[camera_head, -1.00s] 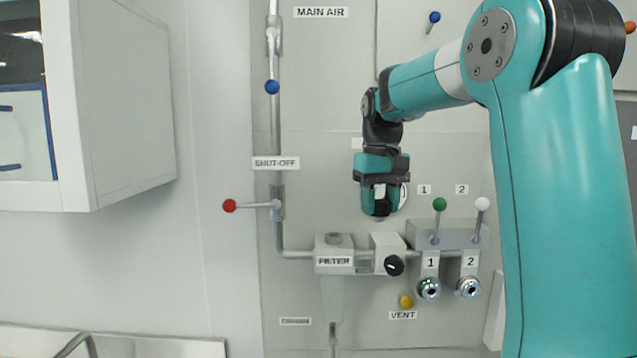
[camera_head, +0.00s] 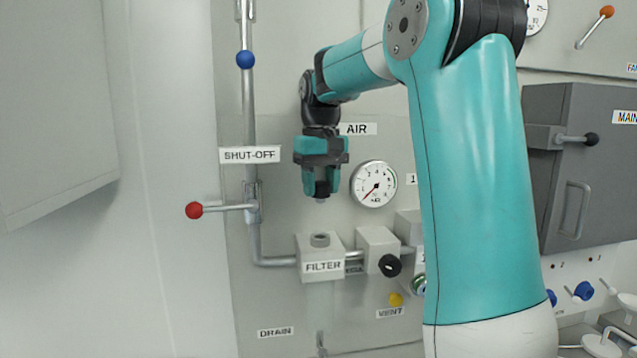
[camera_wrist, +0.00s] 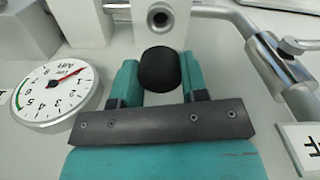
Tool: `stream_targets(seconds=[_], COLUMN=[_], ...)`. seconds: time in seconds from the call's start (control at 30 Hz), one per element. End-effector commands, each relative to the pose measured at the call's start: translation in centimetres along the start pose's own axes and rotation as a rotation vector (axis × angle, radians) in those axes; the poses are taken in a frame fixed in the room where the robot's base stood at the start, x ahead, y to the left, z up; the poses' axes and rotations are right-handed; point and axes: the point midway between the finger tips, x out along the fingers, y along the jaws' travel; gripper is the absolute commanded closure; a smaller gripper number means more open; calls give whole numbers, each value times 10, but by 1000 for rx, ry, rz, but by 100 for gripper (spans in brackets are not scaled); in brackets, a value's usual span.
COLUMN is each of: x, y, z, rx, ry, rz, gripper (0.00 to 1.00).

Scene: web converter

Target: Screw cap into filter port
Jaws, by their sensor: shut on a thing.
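My gripper (camera_head: 320,187) is shut on a dark round cap, pointing down in front of the wall panel. In the wrist view the black cap (camera_wrist: 158,69) sits between the two teal fingertips. The grey filter block (camera_head: 320,262), labelled FILTER, is below the gripper. Its round port (camera_head: 320,239) faces up on top of the block. The cap is above the port with a clear gap. In the wrist view the port (camera_wrist: 160,17) shows just beyond the cap, with the cap hiding part of the block.
A pressure gauge (camera_head: 374,184) is right of the gripper. The red-knobbed shut-off lever (camera_head: 195,210) and its pipe stand to the left. A regulator block with a black knob (camera_head: 389,265) adjoins the filter on the right. A yellow vent knob (camera_head: 396,299) is below.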

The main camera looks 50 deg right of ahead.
Motion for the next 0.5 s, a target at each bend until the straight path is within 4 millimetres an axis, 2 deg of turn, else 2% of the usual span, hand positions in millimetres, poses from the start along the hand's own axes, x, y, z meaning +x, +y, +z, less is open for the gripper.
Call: stream_targets(seconds=[0.5], x=[45], y=[-2], z=[0], rx=[-2], ry=[0], rz=[0], gripper=[93])
